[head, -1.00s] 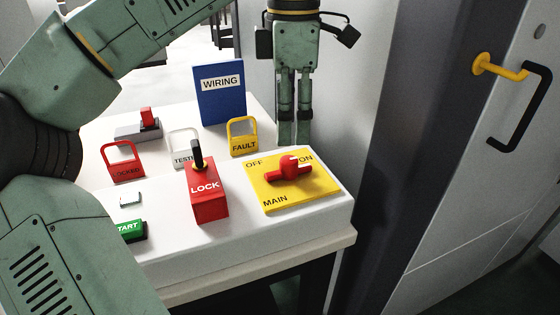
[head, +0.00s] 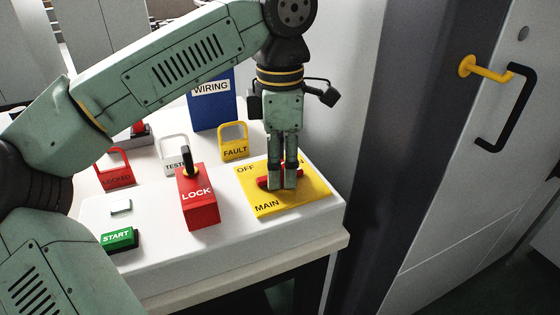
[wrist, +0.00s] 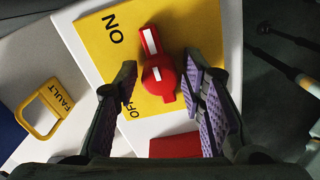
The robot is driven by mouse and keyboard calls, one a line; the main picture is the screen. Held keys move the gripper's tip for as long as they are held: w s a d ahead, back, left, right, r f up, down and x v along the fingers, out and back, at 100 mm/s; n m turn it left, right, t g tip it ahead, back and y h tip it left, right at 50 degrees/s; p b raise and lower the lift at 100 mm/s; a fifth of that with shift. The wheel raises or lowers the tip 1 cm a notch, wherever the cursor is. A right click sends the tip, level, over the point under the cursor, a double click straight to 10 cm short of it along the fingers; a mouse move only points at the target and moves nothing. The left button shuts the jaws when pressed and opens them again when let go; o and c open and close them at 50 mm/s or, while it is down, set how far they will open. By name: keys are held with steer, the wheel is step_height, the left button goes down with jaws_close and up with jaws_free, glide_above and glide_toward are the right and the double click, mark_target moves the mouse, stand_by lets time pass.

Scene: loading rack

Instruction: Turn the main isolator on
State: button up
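The main isolator is a red rotary handle (wrist: 165,88) with white marks on a yellow plate (head: 318,197) marked OFF, ON and MAIN. The handle (head: 263,184) lies roughly left to right there, partly covered by my fingers. In the wrist view my gripper (wrist: 160,79) is open, its two fingers apart on either side of the handle. I cannot tell whether either finger touches it.
A red LOCK box (head: 198,204) with a black lever stands left of the plate. Behind are a yellow FAULT tag (head: 234,143), a TEST tag (head: 174,152), a red tag (head: 115,168) and a blue WIRING binder (head: 212,105). A green START button (head: 119,239) is front left.

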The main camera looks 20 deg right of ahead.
jaws_close()
steer(key=shift+n, duration=0.6)
steer(key=shift+o, duration=1.5)
jaws_free()
